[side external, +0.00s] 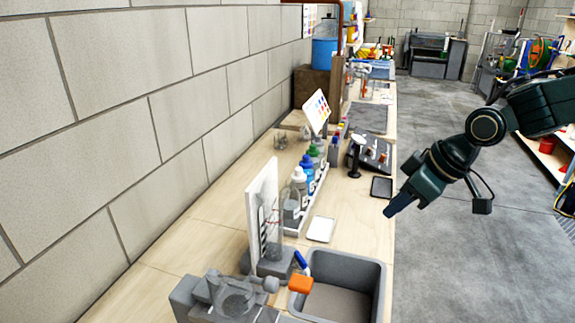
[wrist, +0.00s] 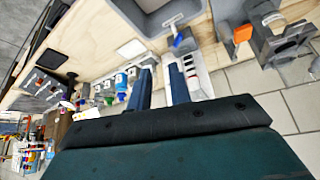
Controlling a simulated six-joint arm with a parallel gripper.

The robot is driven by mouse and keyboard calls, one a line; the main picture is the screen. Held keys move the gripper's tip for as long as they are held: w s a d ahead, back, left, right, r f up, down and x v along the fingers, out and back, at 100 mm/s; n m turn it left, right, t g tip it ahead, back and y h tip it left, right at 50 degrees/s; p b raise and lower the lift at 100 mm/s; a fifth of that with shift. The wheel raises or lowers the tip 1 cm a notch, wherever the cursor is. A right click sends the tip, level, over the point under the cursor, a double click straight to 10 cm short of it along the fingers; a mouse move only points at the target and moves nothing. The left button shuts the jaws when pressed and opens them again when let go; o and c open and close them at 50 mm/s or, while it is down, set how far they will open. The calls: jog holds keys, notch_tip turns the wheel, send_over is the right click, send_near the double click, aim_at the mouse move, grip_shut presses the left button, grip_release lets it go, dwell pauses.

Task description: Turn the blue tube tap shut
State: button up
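The blue tube tap shows as a small blue lever (side external: 301,261) beside the grey stand at the far corner of the sink. It also shows as a blue piece (wrist: 178,40) near the top of the wrist view. Its exact turn is too small to tell. My gripper (side external: 393,209) hangs in the air at the bench's right edge, to the right of and apart from the tap. In the wrist view my two blue fingers (wrist: 160,68) stand apart with a gap between them and nothing held.
An orange tap handle (side external: 300,285) sits next to the blue one, by the grey sink (side external: 378,285). A white upright panel (side external: 262,210) and a rack of bottles (side external: 300,188) stand near the wall. A white tray (side external: 321,229) and black tray (side external: 381,187) lie flat.

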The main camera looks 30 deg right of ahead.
jog(key=shift+s+d+r, duration=0.3)
jog(key=shift+s+d, duration=0.15)
jog(key=shift+s, duration=0.25)
jog(key=o, duration=0.7)
jog(key=shift+w, duration=0.1)
jog(key=o, duration=0.3)
jog(key=shift+w+a+f, duration=0.15)
jog(key=shift+w, duration=0.05)
jog(key=w+a+f+n+g+y, duration=0.25)
jog(key=w+f+n+y, duration=0.35)
jog(key=w, duration=0.5)
jog(key=w+d+f+n+g+y, duration=0.2)
jog(key=w+d+f+n+y, duration=0.1)
jog(key=f, duration=0.6)
jog(key=shift+w+d+f+n+y, duration=0.2)
jog(key=shift+d+f+n+y, duration=0.3)
jog(key=shift+n+y, duration=0.85)
jog(key=shift+a+n+g+h, duration=0.1)
jog(key=shift+n+g+h, duration=0.15)
jog(key=shift+n+h, duration=0.1)
